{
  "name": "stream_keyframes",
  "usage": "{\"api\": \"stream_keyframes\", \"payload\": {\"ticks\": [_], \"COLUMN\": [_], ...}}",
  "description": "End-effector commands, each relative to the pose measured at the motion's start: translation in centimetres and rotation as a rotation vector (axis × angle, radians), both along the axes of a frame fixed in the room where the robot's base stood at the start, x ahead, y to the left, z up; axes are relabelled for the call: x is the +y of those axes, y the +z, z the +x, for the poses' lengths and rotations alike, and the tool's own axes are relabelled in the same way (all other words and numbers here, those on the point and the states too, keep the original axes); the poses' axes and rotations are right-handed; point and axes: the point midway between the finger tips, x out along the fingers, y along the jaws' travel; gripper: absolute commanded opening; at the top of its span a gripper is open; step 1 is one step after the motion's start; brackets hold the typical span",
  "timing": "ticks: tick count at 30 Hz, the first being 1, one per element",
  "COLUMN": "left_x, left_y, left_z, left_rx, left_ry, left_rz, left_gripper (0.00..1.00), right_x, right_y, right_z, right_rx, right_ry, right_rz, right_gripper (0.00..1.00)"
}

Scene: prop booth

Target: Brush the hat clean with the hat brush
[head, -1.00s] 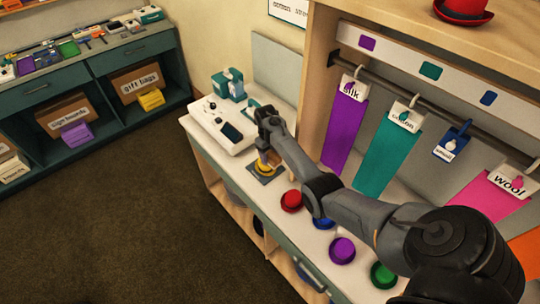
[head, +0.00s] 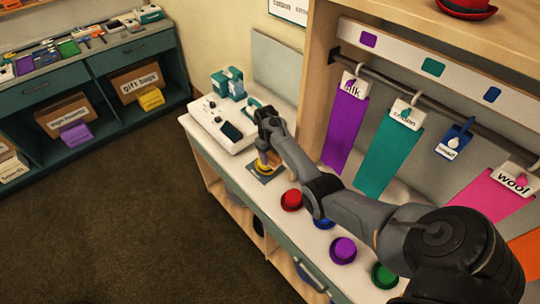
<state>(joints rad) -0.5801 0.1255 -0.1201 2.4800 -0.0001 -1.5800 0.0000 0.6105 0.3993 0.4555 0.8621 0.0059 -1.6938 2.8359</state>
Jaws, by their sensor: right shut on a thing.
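A small yellow hat (head: 262,169) sits on a dark square pad (head: 270,178) on the white counter. My right gripper (head: 263,155) points down right above the hat. It is shut on a small tan thing, which looks like the hat brush; the fingers hide most of it. I cannot tell whether the brush touches the hat. My left gripper is not in view.
Red (head: 291,200), blue (head: 322,222), purple (head: 343,250) and green (head: 384,275) hats line the counter. A white console (head: 217,125) stands beyond the pad. Coloured cloths hang from a rail (head: 405,92) behind my arm. A red hat (head: 467,8) sits on top.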

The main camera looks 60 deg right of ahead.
Motion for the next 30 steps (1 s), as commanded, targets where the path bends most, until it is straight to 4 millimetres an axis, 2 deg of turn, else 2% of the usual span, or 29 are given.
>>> {"api": "stream_keyframes", "payload": {"ticks": [30], "left_x": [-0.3], "left_y": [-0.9], "left_z": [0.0], "left_rx": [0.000], "left_ry": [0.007], "left_rz": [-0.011], "left_gripper": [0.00], "right_x": [0.0], "right_y": [-1.9], "right_z": [0.0], "right_rx": [0.000], "right_ry": [0.001], "right_rz": [0.000], "right_gripper": [0.33]}}
